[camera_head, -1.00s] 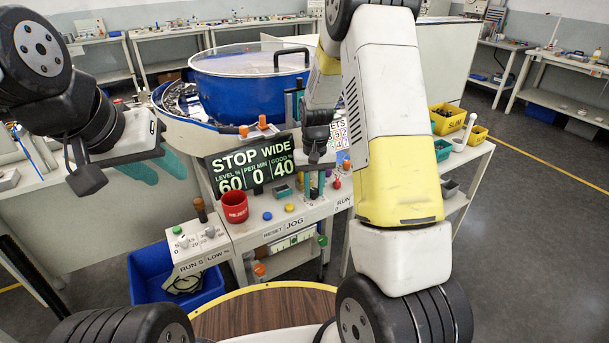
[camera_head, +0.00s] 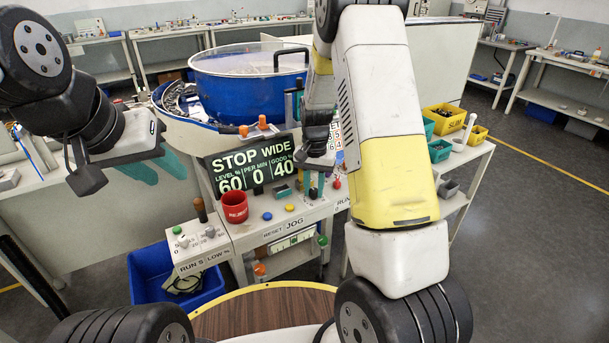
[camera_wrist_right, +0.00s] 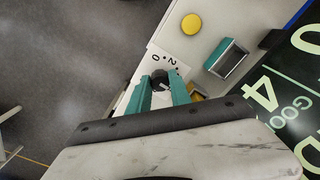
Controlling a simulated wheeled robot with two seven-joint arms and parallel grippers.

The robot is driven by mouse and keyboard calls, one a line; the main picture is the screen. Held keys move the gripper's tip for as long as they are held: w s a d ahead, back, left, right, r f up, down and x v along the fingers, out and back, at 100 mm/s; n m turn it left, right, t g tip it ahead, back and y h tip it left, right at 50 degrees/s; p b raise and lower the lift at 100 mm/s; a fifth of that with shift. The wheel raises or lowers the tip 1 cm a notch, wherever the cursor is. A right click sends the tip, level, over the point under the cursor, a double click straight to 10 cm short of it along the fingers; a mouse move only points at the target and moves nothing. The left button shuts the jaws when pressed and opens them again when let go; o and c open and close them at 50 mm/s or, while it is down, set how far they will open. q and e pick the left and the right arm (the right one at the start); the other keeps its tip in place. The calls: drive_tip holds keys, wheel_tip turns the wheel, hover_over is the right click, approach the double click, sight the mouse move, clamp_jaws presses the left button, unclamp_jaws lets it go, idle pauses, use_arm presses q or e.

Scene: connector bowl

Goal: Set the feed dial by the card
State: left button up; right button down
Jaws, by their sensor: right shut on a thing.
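The feed dial's dark round knob (camera_wrist_right: 159,76) shows in the right wrist view, on a pale plate with the marks 0 and 2 beside it. My right gripper (camera_wrist_right: 162,88) has its teal fingers on both sides of the knob and is shut on it. In the head view my right gripper (camera_head: 316,184) is low over the console's right part and hides the dial. The card (camera_head: 337,138) with rows of numbers stands behind, mostly covered by my right arm. My left gripper (camera_head: 157,168) is at the left, open and empty, away from the console.
A black display (camera_head: 250,166) reads STOP WIDE, 60, 0, 40. A blue bowl feeder (camera_head: 245,95) stands behind. A lever (camera_head: 200,209) rises at the console's left.

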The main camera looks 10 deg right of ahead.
sight(314, 190)
drive_tip(key=c, duration=1.2)
unclamp_jaws()
drive_tip(key=shift+r, duration=0.1)
wheel_tip(314, 190, up, 7)
drive_tip(key=shift+r, duration=0.3)
